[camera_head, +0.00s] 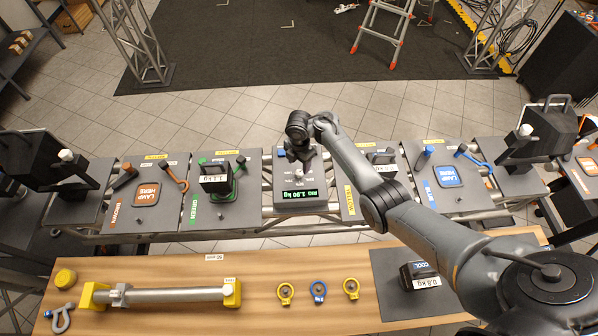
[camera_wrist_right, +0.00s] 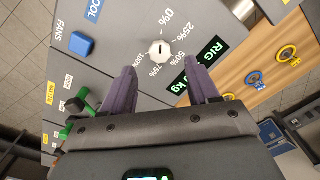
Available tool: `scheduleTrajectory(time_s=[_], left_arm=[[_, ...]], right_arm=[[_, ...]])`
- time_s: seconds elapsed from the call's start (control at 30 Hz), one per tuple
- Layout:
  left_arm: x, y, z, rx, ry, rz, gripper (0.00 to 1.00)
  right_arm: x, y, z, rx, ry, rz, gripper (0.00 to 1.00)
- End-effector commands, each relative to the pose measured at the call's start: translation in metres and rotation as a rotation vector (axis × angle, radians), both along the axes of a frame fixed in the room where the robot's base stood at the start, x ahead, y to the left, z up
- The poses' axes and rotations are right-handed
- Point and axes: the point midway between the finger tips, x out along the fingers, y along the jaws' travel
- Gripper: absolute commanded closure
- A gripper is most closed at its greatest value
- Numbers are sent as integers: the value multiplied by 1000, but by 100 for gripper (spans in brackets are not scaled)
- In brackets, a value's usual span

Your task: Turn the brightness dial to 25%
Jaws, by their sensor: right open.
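The brightness dial (camera_wrist_right: 160,50) is a small white knob on a grey panel in the right wrist view. Printed marks 0%, 25%, 50%, 75% and 100% run around it. A short dark line on the knob lies roughly towards the 0% side; its exact setting is hard to tell. My right gripper (camera_wrist_right: 164,78) is open and empty, its two purple-grey fingers spread just short of the dial, apart from it. My left gripper is not in view.
A lit green display (camera_head: 303,194) sits at the panel's front edge. A blue button (camera_wrist_right: 82,44) is beside the dial. Neighbouring panels carry a black weight (camera_head: 215,180) and clamps. The wooden bench (camera_head: 200,268) in front holds a metal bar, rings and another weight.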

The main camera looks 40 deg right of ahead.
Motion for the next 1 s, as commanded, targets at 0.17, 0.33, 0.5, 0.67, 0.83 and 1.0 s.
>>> scheduleTrajectory(time_s=[0.17, 0.33, 0.5, 0.67, 0.83, 1.0], left_arm=[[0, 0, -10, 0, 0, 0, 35], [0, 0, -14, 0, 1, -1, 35], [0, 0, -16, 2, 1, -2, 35], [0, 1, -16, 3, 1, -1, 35], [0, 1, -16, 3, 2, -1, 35], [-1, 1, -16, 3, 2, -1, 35]], right_arm=[[-1, -1, -29, -2, 1, 0, 40], [0, 0, -45, 0, 1, 0, 40], [0, 0, -51, 0, -1, -1, 40], [0, 0, -52, -1, -1, -1, 40], [0, 0, -52, -1, -1, -1, 48], [0, 0, -52, -1, 0, -1, 74]])
